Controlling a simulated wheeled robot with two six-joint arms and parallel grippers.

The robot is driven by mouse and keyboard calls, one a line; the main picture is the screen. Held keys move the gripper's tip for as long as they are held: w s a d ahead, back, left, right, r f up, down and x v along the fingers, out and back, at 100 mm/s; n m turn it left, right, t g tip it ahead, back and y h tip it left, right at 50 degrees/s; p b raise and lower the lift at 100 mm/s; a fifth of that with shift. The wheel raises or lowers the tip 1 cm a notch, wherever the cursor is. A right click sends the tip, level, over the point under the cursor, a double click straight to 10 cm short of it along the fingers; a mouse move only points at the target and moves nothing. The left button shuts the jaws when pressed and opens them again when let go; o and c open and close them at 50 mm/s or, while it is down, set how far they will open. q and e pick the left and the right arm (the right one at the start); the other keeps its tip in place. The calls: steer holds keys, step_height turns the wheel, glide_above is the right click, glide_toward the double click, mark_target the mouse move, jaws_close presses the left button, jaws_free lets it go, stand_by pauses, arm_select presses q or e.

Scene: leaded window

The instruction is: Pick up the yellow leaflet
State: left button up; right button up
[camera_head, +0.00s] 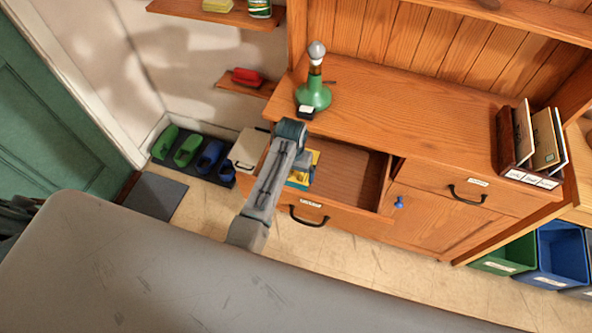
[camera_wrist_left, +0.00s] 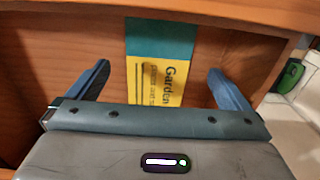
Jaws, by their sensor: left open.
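The yellow leaflet (camera_head: 303,173) lies in the open drawer (camera_head: 352,175) of the wooden dresser, partly hidden by my left arm in the head view. In the left wrist view the leaflet (camera_wrist_left: 160,75) has a teal band at its far end and the printed word "Garden" on its yellow part. My left gripper (camera_wrist_left: 160,85) is open, with one blue-grey finger on each side of the leaflet and neither touching it. Its near part is hidden behind the gripper body. I cannot tell how far the fingertips are above it. My right gripper is not in view.
A green lamp-like object (camera_head: 314,95) stands on the dresser top, near my left arm. A letter rack (camera_head: 510,160) stands at the right. Green and blue bins (camera_head: 555,255) are on the floor. Green and blue shoes (camera_head: 187,150) line the left wall.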

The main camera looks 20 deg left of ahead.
mark_target(292, 184)
arm_select(q)
steer(key=shift+f, duration=0.7)
steer(key=shift+s+f+p, duration=0.15)
steer(key=shift+f+p, duration=0.2)
steer(key=shift+p, duration=0.05)
steer(key=f, duration=0.2)
steer(key=f+p, duration=0.1)
steer(key=shift+s+f, duration=0.25)
steer(key=shift+f, duration=0.45)
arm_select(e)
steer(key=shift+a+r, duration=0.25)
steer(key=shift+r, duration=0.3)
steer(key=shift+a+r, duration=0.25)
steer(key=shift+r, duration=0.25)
arm_select(q)
steer(key=c, duration=0.6)
steer(key=shift+c, duration=0.8)
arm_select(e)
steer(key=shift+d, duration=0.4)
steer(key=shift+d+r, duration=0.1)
